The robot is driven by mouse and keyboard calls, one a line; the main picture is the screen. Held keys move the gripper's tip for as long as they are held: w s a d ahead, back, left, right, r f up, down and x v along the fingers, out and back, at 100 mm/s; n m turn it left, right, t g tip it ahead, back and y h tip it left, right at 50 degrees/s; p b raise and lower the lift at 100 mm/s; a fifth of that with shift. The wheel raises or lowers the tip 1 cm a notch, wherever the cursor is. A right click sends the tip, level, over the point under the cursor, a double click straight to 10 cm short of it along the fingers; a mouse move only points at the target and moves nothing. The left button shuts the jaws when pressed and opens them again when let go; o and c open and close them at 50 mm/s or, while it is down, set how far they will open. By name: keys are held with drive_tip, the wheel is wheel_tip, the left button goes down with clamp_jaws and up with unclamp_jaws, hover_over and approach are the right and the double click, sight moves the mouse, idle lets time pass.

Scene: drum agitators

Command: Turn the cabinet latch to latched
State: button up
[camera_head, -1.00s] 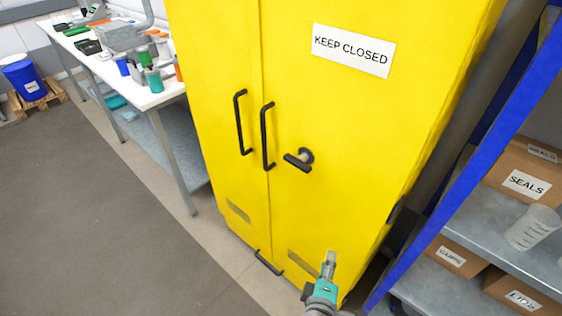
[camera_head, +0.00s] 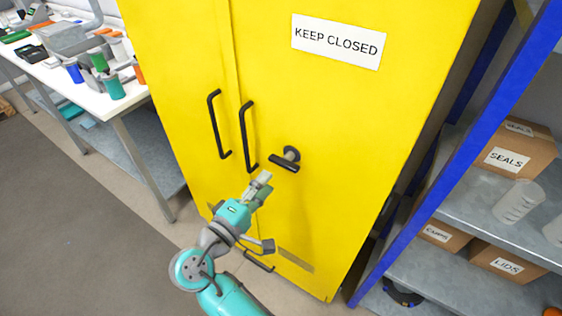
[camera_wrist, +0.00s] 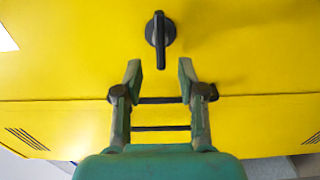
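The yellow cabinet (camera_head: 330,120) stands closed in front of me, its two door leaves flush. Its black latch (camera_head: 286,161) sits on the right leaf, with the lever lying roughly level, across the line of the door seam. In the wrist view the latch (camera_wrist: 160,38) is just beyond my fingertips, centred between them. My gripper (camera_head: 264,180) is below and slightly left of the latch in the head view. In the wrist view my gripper (camera_wrist: 160,68) has its fingers spread with nothing held. The latch is apart from both fingers.
Two long black door handles (camera_head: 218,125) (camera_head: 247,137) stand out left of the latch; their bars show behind my fingers. A blue-framed shelf (camera_head: 455,150) with boxes stands close at right. A cluttered white workbench (camera_head: 130,95) stands at left.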

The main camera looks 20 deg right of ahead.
sight(281, 166)
drive_tip(key=x, duration=0.8)
drive_tip(key=shift+w+d, duration=0.15)
drive_tip(key=shift+d, duration=0.1)
clamp_jaws()
